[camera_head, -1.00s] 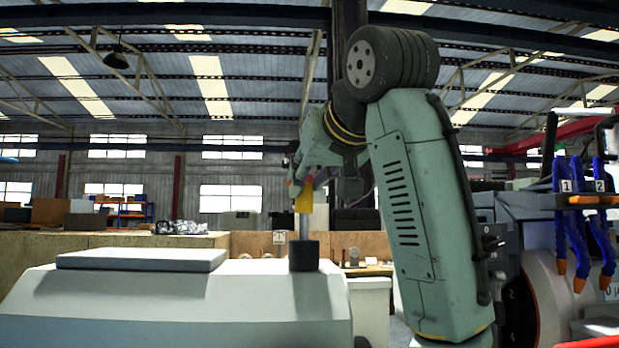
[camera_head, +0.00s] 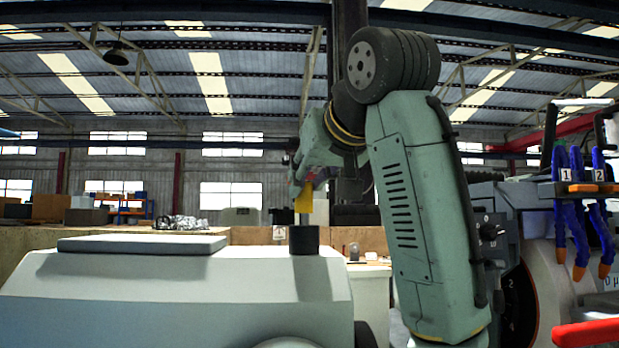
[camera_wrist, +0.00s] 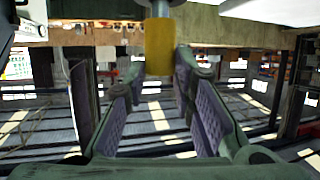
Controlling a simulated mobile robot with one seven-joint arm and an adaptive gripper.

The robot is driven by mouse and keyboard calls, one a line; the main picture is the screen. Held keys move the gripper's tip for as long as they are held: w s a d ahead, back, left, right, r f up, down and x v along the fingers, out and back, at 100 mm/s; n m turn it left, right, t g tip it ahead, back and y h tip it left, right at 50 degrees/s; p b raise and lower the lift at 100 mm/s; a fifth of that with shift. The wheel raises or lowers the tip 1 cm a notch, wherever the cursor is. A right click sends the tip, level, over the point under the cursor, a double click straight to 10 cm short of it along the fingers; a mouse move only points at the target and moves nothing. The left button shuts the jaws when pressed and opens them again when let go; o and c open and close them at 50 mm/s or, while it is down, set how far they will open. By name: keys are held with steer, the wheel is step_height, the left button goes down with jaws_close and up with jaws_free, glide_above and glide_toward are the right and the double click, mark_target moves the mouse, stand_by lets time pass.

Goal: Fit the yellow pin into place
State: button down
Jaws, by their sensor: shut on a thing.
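The yellow pin (camera_head: 304,197) is upright in the head view, with a short grey shaft below it. The shaft reaches down to the top of a black cylinder (camera_head: 304,240) on the pale machine housing (camera_head: 180,285). Whether the shaft tip is inside the cylinder is hidden. My gripper (camera_head: 304,184) is shut on the yellow pin from above. In the wrist view the pin (camera_wrist: 159,48) shows at the fingertips of my gripper (camera_wrist: 161,72), between the purple-grey pads, with a grey round part at the top edge.
A flat grey plate (camera_head: 142,244) lies on the housing left of the cylinder. Blue hoses with orange tips (camera_head: 570,215) hang at the right. A wooden bench (camera_head: 60,238) with crumpled foil (camera_head: 180,222) stands behind. The air left of my gripper is clear.

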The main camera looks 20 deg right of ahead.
steer(key=shift+f+b, duration=0.5)
steer(key=shift+f, duration=0.2)
steer(key=c, duration=1.3)
jaws_free()
steer(key=v, duration=1.2)
steer(key=shift+r, duration=0.1)
